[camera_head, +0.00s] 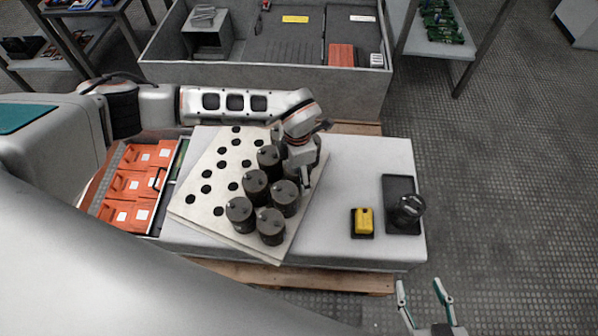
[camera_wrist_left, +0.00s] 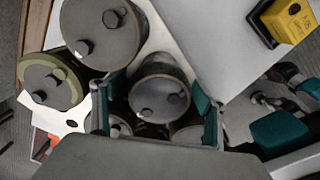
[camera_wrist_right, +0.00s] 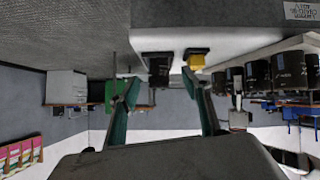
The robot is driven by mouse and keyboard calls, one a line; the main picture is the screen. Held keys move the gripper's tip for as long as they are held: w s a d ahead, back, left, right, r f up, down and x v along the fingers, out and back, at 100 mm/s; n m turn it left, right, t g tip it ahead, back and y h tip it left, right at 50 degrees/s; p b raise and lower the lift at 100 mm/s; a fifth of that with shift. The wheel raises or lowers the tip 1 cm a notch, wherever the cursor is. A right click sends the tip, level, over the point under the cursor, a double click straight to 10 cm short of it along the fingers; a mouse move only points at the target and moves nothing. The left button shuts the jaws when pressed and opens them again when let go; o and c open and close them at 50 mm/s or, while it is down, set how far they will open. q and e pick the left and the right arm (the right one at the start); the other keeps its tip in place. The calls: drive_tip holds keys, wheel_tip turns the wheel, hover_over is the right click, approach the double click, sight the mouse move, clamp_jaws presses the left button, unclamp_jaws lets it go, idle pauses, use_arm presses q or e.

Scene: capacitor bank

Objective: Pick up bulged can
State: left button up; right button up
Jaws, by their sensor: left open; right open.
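Several dark cylindrical cans stand on a perforated pale board (camera_head: 205,178); one of them is the front can (camera_head: 270,226). My left gripper (camera_head: 307,184) is open and points down at the right side of this group. In the left wrist view, a grey-topped can (camera_wrist_left: 160,92) with two terminals lies between its teal-padded fingers (camera_wrist_left: 155,108), with no grip visible. Two more cans, a large one (camera_wrist_left: 105,32) and one with an olive rim (camera_wrist_left: 50,82), are beside it. I cannot tell which can is bulged. My right gripper (camera_head: 427,300) is open and empty, off the table's front right.
A black tray (camera_head: 400,183) holds a dark round object (camera_head: 408,209), with a yellow block (camera_head: 363,221) beside it. Orange boxes (camera_head: 133,184) lie in a bin at left. A large grey crate (camera_head: 265,78) stands behind. The table's right part is mostly clear.

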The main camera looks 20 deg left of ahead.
use_arm(q)
drive_tip(key=shift+r, duration=0.2)
drive_tip(key=c, duration=1.6)
drive_tip(key=shift+c, duration=0.5)
use_arm(e)
drive_tip(key=shift+s+f, duration=0.1)
drive_tip(key=shift+s, duration=0.15)
use_arm(q)
drive_tip(key=r, duration=0.1)
drive_tip(key=r+p, duration=0.1)
drive_tip(key=r, duration=0.2)
drive_tip(key=shift+w+r, duration=0.3)
drive_tip(key=shift+r, duration=0.05)
wheel_tip(320, 180, up, 15)
drive_tip(key=p, duration=0.4)
drive_tip(key=shift+s+r, duration=0.2)
drive_tip(key=shift+s, duration=0.05)
use_arm(e)
drive_tip(key=shift+s+d+h, duration=0.3)
drive_tip(key=shift+s+d, duration=0.35)
drive_tip(key=shift+d, duration=0.1)
